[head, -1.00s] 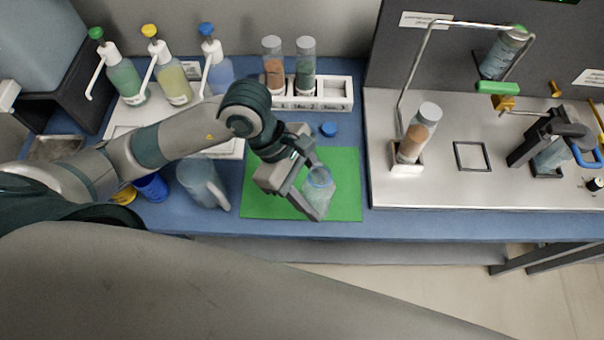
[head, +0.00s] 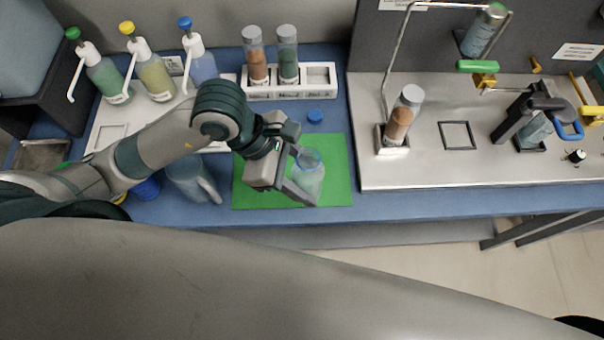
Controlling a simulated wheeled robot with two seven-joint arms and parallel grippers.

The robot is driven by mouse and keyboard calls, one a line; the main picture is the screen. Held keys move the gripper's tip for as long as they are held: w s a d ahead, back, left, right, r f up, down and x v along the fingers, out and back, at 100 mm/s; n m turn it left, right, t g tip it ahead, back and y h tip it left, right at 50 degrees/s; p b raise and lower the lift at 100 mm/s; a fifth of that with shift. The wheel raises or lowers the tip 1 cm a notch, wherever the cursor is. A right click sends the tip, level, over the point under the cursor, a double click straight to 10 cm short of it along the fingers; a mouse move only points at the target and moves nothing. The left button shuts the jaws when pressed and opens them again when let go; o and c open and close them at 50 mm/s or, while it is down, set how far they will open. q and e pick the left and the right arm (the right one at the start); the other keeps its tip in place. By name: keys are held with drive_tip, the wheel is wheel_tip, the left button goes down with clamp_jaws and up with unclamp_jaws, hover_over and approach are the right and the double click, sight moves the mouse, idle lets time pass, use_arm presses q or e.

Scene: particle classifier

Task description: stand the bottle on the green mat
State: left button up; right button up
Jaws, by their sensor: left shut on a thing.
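The green mat (head: 341,160) lies on the blue bench top. A clear, pale bluish bottle (head: 311,181) with an open round mouth is at the mat's right half, about upright. My left gripper (head: 302,178) is shut on the bottle, with a finger on either side of it. The bottle's base is partly hidden by the gripper, and I cannot tell whether it touches the mat. My right gripper is not in view.
A white rack (head: 290,90) with two filled tubes is at the back. A metal-topped station (head: 430,170) stands to the right.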

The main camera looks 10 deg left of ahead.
use_arm(q)
drive_tip(key=shift+w+a+f+b, duration=0.5)
drive_tip(key=shift+w+f+b, duration=0.3)
drive_tip(key=shift+b, duration=0.95)
drive_tip(key=shift+w+a+f, duration=0.15)
drive_tip(key=shift+w+a, duration=0.1)
drive_tip(key=shift+w, duration=0.05)
drive_tip(key=w+a+f+p, duration=0.1)
drive_tip(key=w+a+f, duration=0.3)
drive_tip(key=w, duration=0.3)
drive_tip(key=shift+w+a+f, duration=0.15)
drive_tip(key=shift+a+f, duration=0.25)
drive_tip(key=shift+f, duration=0.05)
drive_tip(key=shift+f+p, duration=0.85)
drive_tip(key=shift+f, duration=1.15)
